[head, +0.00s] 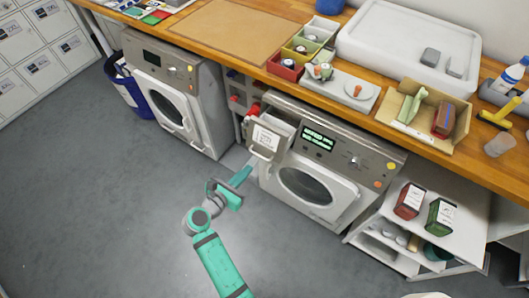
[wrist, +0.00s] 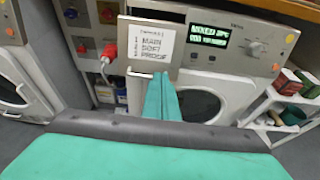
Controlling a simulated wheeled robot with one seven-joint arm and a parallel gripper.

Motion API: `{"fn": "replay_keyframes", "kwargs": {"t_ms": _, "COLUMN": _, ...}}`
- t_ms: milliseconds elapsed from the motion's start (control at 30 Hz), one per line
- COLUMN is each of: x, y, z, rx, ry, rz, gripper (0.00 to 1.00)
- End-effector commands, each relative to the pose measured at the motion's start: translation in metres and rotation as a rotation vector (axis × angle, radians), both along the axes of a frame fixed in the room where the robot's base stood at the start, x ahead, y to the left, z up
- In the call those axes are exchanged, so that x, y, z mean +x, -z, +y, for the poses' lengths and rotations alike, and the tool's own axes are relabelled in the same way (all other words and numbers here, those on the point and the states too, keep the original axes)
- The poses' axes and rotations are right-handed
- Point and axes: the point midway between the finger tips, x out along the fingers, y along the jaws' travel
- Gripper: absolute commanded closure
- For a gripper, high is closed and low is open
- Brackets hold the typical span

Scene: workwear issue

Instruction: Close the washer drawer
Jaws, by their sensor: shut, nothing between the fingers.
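The washer (head: 318,165) stands under the counter, with a lit green display and a round door. Its drawer (head: 280,132) at the upper left of the front stands out from the panel, so it is open. The drawer front carries a white label and a bar handle (head: 261,155) below it. In the wrist view the drawer front (wrist: 181,50) and its label, reading MAIN, SOFT and PROOF, face me. My gripper (head: 246,173), with teal fingers, is shut and empty. It is below and in front of the drawer, apparently not touching it. In the wrist view the fingertips (wrist: 161,78) overlap the drawer's lower edge.
A second washer (head: 178,98) stands to the left, with a blue bin (head: 128,92) beyond it. Red plugs (head: 252,110) sit on the wall panel left of the drawer. A white shelf (head: 440,220) stands right of the washer. The grey floor (head: 110,220) in front is clear.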

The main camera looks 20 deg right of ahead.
Motion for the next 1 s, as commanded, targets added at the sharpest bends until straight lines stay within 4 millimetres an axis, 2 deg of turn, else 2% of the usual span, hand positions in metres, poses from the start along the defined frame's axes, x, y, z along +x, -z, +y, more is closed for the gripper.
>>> {"fn": "replay_keyframes", "kwargs": {"t_ms": 267, "x": 0.016, "y": 0.004, "z": -0.021, "rx": -0.018, "ry": 0.009, "rz": 0.011, "gripper": 1.0}}
{"fn": "replay_keyframes", "kwargs": {"t_ms": 700, "x": 0.063, "y": 0.029, "z": -0.082, "rx": -0.016, "ry": 0.009, "rz": 0.01, "gripper": 1.0}}
{"fn": "replay_keyframes", "kwargs": {"t_ms": 1000, "x": 0.082, "y": 0.038, "z": -0.105, "rx": -0.015, "ry": 0.007, "rz": 0.01, "gripper": 1.0}}
